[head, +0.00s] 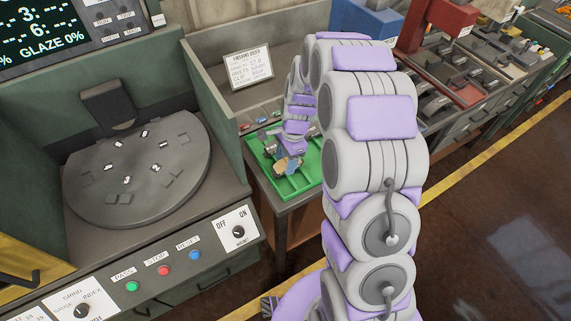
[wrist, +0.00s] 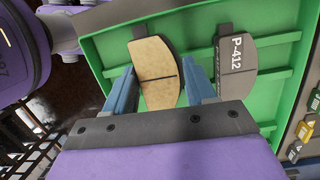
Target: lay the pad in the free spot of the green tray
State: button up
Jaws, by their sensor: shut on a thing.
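The green tray (head: 309,178) stands on the bench in the middle of the head view. It fills much of the wrist view (wrist: 279,93), where raised ribs divide its floor. My gripper (wrist: 161,72) is over the tray, its two blue fingers shut on a tan pad (wrist: 157,58) with a dark line across it. The pad shows small in the head view (head: 289,165). Its gap to the tray floor cannot be told. A grey pad marked P-412 (wrist: 237,66) lies in the tray, right of the tan pad in the wrist view. The fingers partly hide the tray.
Left of the tray in the head view is a machine with a round grey table (head: 140,185) and a control panel. A sign card (head: 247,69) stands behind the tray. Small coloured items (wrist: 303,131) sit beside the tray. More bench equipment (head: 450,85) is at the right.

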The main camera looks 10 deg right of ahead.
jog(key=d, duration=0.1)
jog(key=d+f, duration=0.1)
jog(key=d, duration=0.2)
jog(key=shift+f, duration=0.4)
jog(key=shift+a, duration=0.2)
jog(key=o, duration=1.4)
jog(key=a, duration=0.2)
jog(key=shift+a, duration=0.4)
jog(key=shift+d, duration=1.25)
jog(key=r, duration=0.2)
jog(key=a+r+p, duration=0.1)
jog(key=r, duration=0.2)
jog(key=shift+w+a+r, duration=0.1)
jog(key=shift+w+r, duration=0.05)
jog(key=shift+w, duration=0.05)
jog(key=s+r+n+p, duration=0.25)
jog(key=s+r, duration=0.25)
jog(key=r, duration=0.6)
jog(key=s+r+n, duration=0.2)
jog(key=s+n, duration=0.2)
jog(key=s, duration=0.5)
jog(key=s+d+r+n+h, duration=0.1)
jog(key=s+r+n, duration=0.2)
jog(key=s, duration=0.7)
jog(key=s+d+r+n+h, duration=0.1)
jog(key=s+n, duration=0.4)
jog(key=s, duration=0.5)
jog(key=shift+d+r+n+g+b, duration=0.2)
jog(key=shift+r+n+g+b, duration=0.15)
jog(key=shift+r, duration=0.45)
